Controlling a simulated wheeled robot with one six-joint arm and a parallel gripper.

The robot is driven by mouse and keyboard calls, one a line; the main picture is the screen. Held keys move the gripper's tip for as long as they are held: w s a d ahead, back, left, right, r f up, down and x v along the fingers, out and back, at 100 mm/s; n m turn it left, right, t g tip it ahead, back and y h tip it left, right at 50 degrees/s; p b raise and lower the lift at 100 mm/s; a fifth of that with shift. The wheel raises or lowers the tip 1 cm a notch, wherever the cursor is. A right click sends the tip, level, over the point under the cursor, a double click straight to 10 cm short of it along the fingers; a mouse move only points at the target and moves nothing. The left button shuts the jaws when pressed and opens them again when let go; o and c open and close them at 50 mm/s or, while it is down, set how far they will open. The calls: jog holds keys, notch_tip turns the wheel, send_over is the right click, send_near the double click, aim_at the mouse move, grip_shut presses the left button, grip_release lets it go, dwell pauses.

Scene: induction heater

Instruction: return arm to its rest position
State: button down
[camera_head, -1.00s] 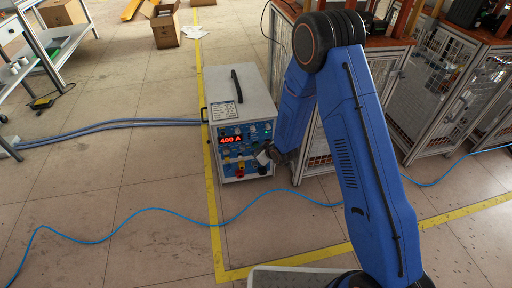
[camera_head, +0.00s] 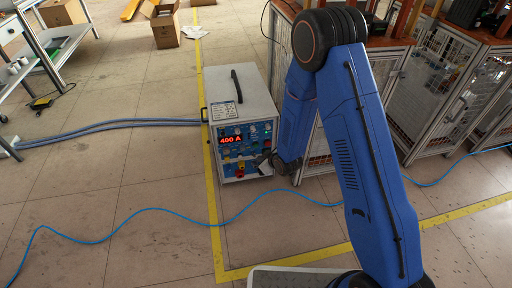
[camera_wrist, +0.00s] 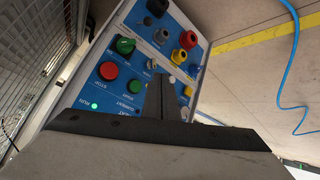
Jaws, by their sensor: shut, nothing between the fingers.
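My gripper (camera_head: 264,160) is in front of the lower right of the induction heater's panel in the head view. The heater (camera_head: 240,105) is a grey-white box with a black handle, a blue front panel and a red display reading 400 A. In the wrist view my gripper (camera_wrist: 167,95) is shut and empty, its fingers over part of the blue panel (camera_wrist: 142,65). That panel carries a red button (camera_wrist: 109,70), green buttons (camera_wrist: 124,46) and a lit green lamp (camera_wrist: 95,106) by the word RUN. Contact between fingers and panel cannot be told.
Wire-mesh cages (camera_head: 435,95) stand behind and right of my arm. A blue cable (camera_head: 150,209) crosses the floor in front of the heater, near yellow floor tape (camera_head: 215,220). Grey hoses (camera_head: 110,124) run left from the heater. Open floor lies at front left.

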dwell(0.7)
jog(key=s+d+r+m+h, duration=0.1)
jog(key=s+d+r+m, duration=0.1)
jog(key=d+r, duration=0.6)
jog(key=s+d+r+m+h, duration=0.15)
jog(key=d+r, duration=0.35)
jog(key=r, duration=0.6)
jog(key=s+d+r+m+h, duration=0.1)
jog(key=s+d+r+m, duration=0.15)
jog(key=d+r, duration=0.55)
jog(key=s+d+r+m+g+h, duration=0.1)
jog(key=s+d+r, duration=0.3)
jog(key=s+r, duration=0.3)
jog(key=s+d+r+m+g, duration=0.1)
jog(key=s+d+r, duration=0.3)
jog(key=s, duration=0.5)
jog(key=s+d+r+m, duration=0.1)
jog(key=s+r, duration=0.1)
jog(key=s, duration=0.6)
jog(key=s+d+r+m+g, duration=0.1)
jog(key=s+r, duration=0.1)
jog(key=s, duration=0.6)
jog(key=shift+d+r+m+h, duration=0.15)
jog(key=shift+d+m+h, duration=0.15)
jog(key=shift+m+h, duration=0.1)
